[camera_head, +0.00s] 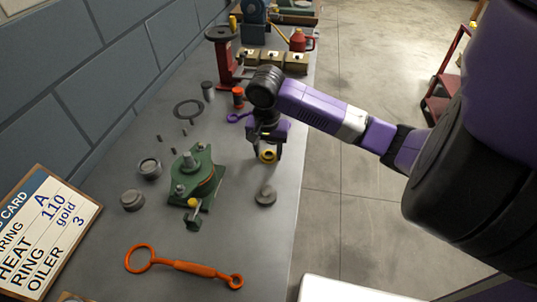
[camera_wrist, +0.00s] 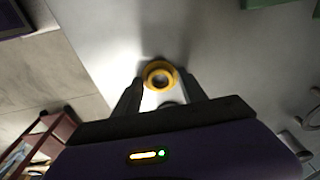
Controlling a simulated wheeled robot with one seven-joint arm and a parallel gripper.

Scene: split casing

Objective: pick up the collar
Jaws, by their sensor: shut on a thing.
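The collar, a short yellow ring with a round hole, shows below my gripper in the head view (camera_head: 267,157) and between the fingers in the wrist view (camera_wrist: 150,68). My gripper (camera_head: 266,150) points down over the right part of the bench, and its fingers (camera_wrist: 160,80) are shut on the collar from both sides. Whether the collar touches the bench or hangs just above it, I cannot tell. The green casing (camera_head: 205,182) with bolts stands on the bench, left of and nearer than my gripper.
A grey knob-like part (camera_head: 265,196) lies nearer on the bench. A purple ring tool (camera_head: 235,117), a dark flat ring (camera_head: 188,109) and a red press (camera_head: 225,60) stand behind or left. An orange wrench (camera_head: 185,266) lies in front. The bench's right edge is close to my gripper.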

